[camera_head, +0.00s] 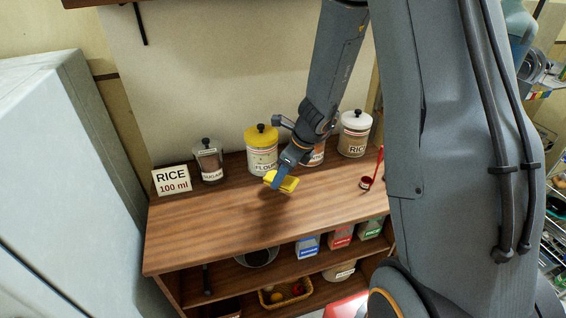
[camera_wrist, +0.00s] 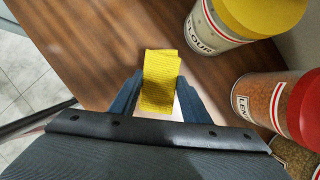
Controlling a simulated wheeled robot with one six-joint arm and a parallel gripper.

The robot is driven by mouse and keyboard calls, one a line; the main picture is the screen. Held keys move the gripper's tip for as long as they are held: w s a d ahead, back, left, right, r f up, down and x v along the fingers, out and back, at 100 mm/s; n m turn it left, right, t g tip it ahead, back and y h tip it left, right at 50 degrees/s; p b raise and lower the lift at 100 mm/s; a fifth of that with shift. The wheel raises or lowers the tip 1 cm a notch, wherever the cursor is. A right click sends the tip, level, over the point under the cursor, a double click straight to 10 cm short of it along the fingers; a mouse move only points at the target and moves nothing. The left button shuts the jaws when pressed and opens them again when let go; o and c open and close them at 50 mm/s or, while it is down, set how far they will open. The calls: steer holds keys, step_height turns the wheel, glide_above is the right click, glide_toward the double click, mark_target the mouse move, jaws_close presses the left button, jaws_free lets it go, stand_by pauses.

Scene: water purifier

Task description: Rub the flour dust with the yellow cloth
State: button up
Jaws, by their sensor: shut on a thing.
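The yellow cloth (camera_head: 287,183) is held in my gripper (camera_head: 277,180) over the wooden counter, in front of the flour canister (camera_head: 262,158). In the wrist view the gripper (camera_wrist: 160,97) is shut on the cloth (camera_wrist: 161,75), which sticks out past the fingertips. A dark shadow lies on the counter below it in the head view. I cannot tell whether the cloth touches the wood. A pale patch (camera_wrist: 178,110) shows between the fingers beside the cloth; I cannot tell whether it is flour dust. No other dust is clear on the counter.
A sugar jar (camera_head: 209,162) and a "RICE 100 ml" sign (camera_head: 172,180) stand at the left. A red-lidded canister (camera_wrist: 278,100) and a rice canister (camera_head: 354,135) stand at the right. A red scoop (camera_head: 367,183) is near the right end. The counter's left front (camera_head: 205,235) is clear.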

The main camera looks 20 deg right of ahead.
steer(key=shift+r+p, duration=1.35)
steer(key=shift+r, duration=0.1)
